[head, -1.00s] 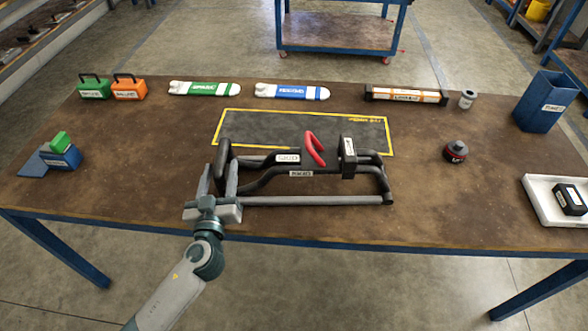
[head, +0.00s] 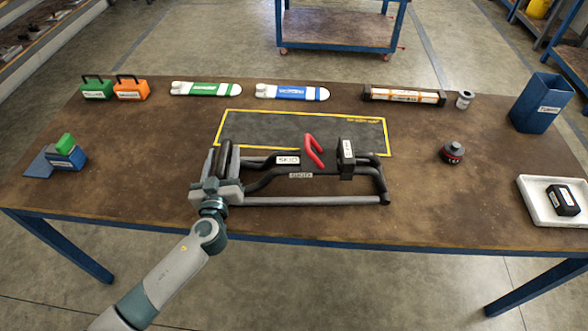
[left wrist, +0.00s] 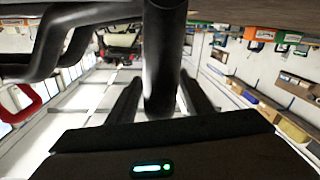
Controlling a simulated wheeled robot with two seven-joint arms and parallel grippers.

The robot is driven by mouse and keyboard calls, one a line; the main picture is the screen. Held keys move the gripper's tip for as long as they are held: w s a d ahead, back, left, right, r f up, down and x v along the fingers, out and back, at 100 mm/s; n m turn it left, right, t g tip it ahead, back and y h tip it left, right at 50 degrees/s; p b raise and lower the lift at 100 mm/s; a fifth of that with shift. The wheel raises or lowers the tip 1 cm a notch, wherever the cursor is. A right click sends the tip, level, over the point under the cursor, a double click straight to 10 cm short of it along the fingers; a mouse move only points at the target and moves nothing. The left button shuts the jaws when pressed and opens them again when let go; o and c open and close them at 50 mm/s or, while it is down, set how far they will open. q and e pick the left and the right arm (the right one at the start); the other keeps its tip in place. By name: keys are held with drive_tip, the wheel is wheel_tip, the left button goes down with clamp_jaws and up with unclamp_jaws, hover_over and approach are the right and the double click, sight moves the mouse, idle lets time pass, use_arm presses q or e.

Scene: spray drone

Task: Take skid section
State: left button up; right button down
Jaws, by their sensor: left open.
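The skid section (head: 300,174) is a black tubular frame with a red hook-shaped handle (head: 314,150), white labels and a grey front tube. It lies on the table at the front edge of the yellow-bordered mat (head: 262,122). My left gripper (head: 224,162) is at the frame's left end, its fingers pointing away toward the back. In the left wrist view, a dark tube of the skid section (left wrist: 163,60) runs between the two open fingers (left wrist: 160,95). Contact with the fingers cannot be told. My right gripper is not in view.
Green (head: 97,88) and orange (head: 131,88) cases, two labelled bars and an orange-white bar (head: 404,95) line the table's back. A blue bin (head: 541,103), a dark red-banded part (head: 452,153) and a white tray (head: 534,200) stand at right.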

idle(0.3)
use_arm(q)
clamp_jaws()
drive_tip(key=shift+r, duration=0.1)
idle(1.2)
